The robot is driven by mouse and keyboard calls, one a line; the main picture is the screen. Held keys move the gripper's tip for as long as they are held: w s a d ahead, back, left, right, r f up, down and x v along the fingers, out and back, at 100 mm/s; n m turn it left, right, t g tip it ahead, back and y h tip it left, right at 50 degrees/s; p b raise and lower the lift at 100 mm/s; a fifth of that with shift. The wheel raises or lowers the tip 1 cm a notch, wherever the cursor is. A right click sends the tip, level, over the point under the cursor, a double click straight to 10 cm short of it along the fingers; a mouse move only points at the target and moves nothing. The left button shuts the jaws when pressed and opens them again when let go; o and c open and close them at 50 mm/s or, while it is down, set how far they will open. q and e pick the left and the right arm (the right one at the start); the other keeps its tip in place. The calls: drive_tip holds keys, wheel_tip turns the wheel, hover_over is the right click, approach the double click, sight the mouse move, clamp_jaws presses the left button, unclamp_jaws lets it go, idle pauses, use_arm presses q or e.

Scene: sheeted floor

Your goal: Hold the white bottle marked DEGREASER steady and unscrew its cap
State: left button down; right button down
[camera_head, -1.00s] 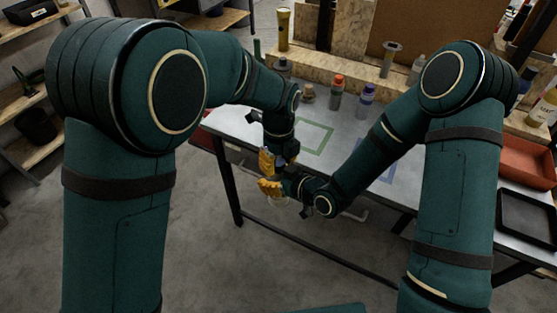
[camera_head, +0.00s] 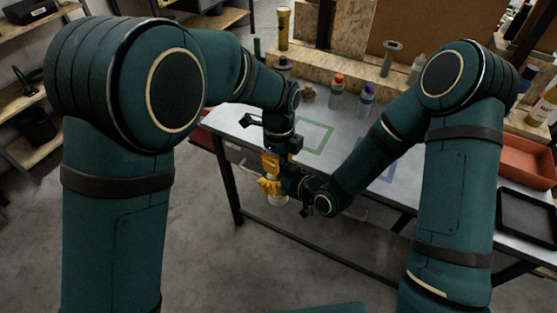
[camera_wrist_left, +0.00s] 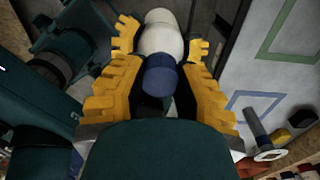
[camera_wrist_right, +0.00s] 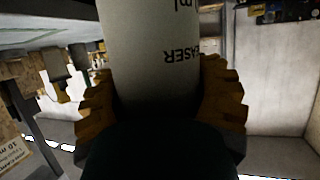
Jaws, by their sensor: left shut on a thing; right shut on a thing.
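The white bottle (camera_wrist_right: 150,50) is held in front of the table edge. Part of its lettering, "ASER", shows upside down in the right wrist view. My right gripper (camera_wrist_right: 160,105) is shut on the bottle's body, and its fingers lie on both sides. In the left wrist view the bottle (camera_wrist_left: 160,40) has a blue cap (camera_wrist_left: 160,76). My left gripper (camera_wrist_left: 160,90) is shut on this cap, with yellow fingers on either side. In the head view my left gripper (camera_head: 270,163) is just above my right gripper (camera_head: 270,187). The bottle's lower end (camera_head: 278,201) shows below them; the cap is hidden there.
The grey table (camera_head: 235,122) lies just behind the grippers, with a green outlined square (camera_head: 315,138) on it. An orange-capped bottle (camera_head: 337,92) and a purple-capped bottle (camera_head: 366,94) stand at its back. A red tray (camera_head: 525,162) and a black tray (camera_head: 525,215) are at the right.

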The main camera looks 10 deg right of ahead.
use_arm(q)
drive_tip(key=c, duration=0.8)
unclamp_jaws()
drive_tip(key=shift+r, duration=0.1)
